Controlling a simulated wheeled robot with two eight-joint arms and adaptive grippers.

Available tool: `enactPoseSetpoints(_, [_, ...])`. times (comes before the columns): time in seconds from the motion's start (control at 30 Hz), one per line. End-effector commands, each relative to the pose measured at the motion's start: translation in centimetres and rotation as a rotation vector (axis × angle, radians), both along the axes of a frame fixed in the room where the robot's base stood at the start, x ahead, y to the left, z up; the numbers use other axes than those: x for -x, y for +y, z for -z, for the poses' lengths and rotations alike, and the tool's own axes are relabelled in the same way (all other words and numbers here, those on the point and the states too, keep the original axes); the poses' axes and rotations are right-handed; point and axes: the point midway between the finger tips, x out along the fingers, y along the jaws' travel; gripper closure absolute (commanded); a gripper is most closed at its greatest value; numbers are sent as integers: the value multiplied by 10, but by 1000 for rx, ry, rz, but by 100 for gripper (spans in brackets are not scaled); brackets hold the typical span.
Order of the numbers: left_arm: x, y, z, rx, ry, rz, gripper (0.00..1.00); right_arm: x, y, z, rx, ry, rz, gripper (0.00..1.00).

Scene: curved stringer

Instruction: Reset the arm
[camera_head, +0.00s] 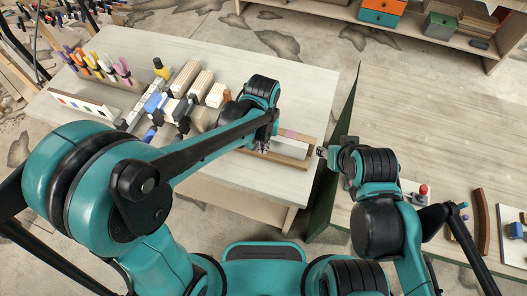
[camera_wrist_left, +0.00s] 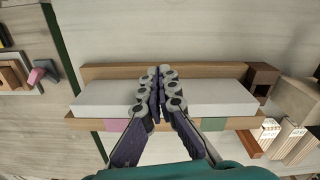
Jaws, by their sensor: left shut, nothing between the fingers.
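My left arm reaches in from the left in the head view, and its gripper (camera_head: 263,146) is over the front right part of the left table, partly hidden by its own wrist. In the left wrist view the left gripper (camera_wrist_left: 160,72) is shut, with its fingertips together and nothing between them. It is above a long pale bar (camera_wrist_left: 210,97) lying in a wooden holder (camera_wrist_left: 110,71) with pink and green patches on its front edge. My right gripper (camera_head: 322,152) is small and partly hidden at the end of the right arm, near the gap between the tables; its opening is unclear.
The left table (camera_head: 135,45) holds wooden blocks (camera_head: 186,77), clamps and a rack of colourful-handled tools (camera_head: 97,68). The right table (camera_head: 440,120) is mostly bare, with a curved brown piece (camera_head: 466,226) near its front. A dark green panel (camera_head: 333,175) stands between the tables.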

Motion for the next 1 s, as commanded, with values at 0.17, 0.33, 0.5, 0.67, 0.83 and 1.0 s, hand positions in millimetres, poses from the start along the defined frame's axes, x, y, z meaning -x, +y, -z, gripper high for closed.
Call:
enactPoseSetpoints(0.17, [1, 0, -25, 0, 1, 1, 100, 1, 0, -6, 0, 1, 0, 58])
enactPoseSetpoints(0.33, [1, 0, -31, 0, 1, 1, 100, 0, 0, -7, 0, 1, 0, 58])
enactPoseSetpoints(0.5, [1, 0, -31, 0, 0, 0, 100, 0, 0, -6, 0, 0, 0, 58])
enactPoseSetpoints(0.67, [3, 14, -31, 14, -35, -10, 100, 1, 0, 4, 0, 0, 0, 58])
enactPoseSetpoints(0.83, [14, 58, -30, 52, -162, -39, 100, 1, 0, 34, 0, 1, 0, 58])
enactPoseSetpoints(1.0, [34, 107, -22, 72, -331, -69, 100, 1, 0, 66, 0, 1, 0, 58])
